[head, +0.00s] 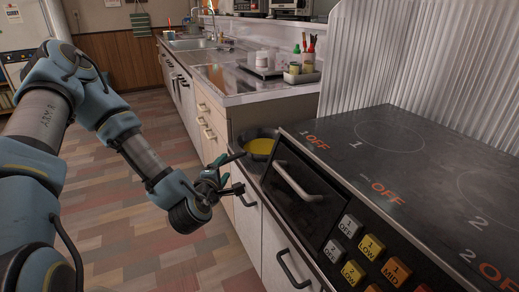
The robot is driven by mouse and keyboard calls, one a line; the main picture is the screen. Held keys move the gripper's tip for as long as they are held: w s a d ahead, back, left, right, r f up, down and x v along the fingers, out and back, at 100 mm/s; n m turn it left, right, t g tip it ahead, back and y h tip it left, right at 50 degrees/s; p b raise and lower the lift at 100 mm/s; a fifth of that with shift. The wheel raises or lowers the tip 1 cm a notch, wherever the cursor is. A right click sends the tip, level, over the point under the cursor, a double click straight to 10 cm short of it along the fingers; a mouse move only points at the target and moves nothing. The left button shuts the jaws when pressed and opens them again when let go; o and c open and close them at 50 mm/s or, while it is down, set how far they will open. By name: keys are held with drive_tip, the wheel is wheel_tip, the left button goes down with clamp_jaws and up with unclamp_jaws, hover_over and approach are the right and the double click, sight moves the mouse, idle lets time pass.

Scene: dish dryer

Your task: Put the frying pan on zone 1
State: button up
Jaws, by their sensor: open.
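The frying pan (260,147) has a dark rim and a yellow inside. It sits at the counter level between the left counter and the stove, just left of the stove's edge. Its dark handle (236,156) points left and toward me. My gripper (229,180) is open, close to the handle's end and in front of the cabinet. I cannot tell whether the handle lies between the fingers. Zone 1 (390,136) is a thin ring at the back left of the black stove top, with a "1" beside it, and it is bare.
The stove (430,160) shows "OFF" for both zones, and zone 2 (490,190) is also clear. Its front has a dark door with a handle (297,182) and several buttons (370,247). A tray of condiments (265,70) stands on the far counter.

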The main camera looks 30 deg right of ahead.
sight(229, 161)
drive_tip(key=shift+x, duration=3.5)
drive_tip(key=shift+s+r, duration=0.1)
drive_tip(key=shift+r, duration=0.05)
drive_tip(key=shift+c, duration=0.3)
clamp_jaws()
drive_tip(key=shift+p, duration=0.3)
